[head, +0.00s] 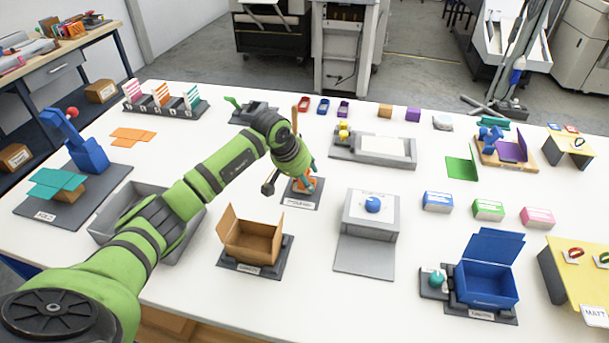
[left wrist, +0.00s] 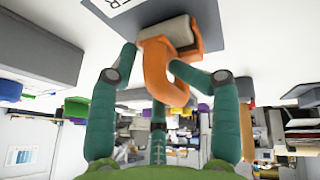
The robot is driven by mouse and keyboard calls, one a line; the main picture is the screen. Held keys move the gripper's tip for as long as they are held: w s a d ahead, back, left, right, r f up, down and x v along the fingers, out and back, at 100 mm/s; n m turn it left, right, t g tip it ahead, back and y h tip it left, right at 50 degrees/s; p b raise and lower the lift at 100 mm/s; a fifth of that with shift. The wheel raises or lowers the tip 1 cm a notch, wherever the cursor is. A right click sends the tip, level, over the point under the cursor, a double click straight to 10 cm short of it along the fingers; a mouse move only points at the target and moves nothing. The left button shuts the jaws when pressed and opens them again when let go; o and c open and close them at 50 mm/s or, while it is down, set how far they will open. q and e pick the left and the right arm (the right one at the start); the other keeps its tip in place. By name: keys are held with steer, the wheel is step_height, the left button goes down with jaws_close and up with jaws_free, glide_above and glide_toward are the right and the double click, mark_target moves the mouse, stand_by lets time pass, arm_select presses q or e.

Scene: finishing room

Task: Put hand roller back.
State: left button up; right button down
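The hand roller (head: 305,184), with an orange curved handle, is at a small dark grey labelled mat (head: 297,203) near the middle of the table. The left wrist view shows its orange handle (left wrist: 160,75) and cream roll (left wrist: 178,32) close over the mat (left wrist: 208,20); I cannot tell whether it bears fully on it. My right gripper is not in view.
A brown upright handle (head: 294,118) stands behind my left wrist. An open cardboard box (head: 250,240) is in front to the left, and a grey stand (head: 365,254) with a blue ball is to the right.

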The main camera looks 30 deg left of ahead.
arm_select(q)
steer(key=shift+r, duration=0.1)
steer(key=shift+w+r+p, duration=0.1)
steer(key=shift+r+p, duration=0.35)
steer(key=shift+p, duration=0.15)
steer(key=shift+r+p, duration=0.45)
steer(key=shift+p, duration=0.15)
steer(key=shift+s+a+r+b, duration=0.35)
steer(key=shift+r+b, duration=0.2)
steer(key=shift+b, duration=0.25)
steer(key=b+v, duration=0.2)
steer(key=v, duration=0.8)
steer(key=shift+s+d+r, duration=0.1)
steer(key=shift+d+r, duration=0.05)
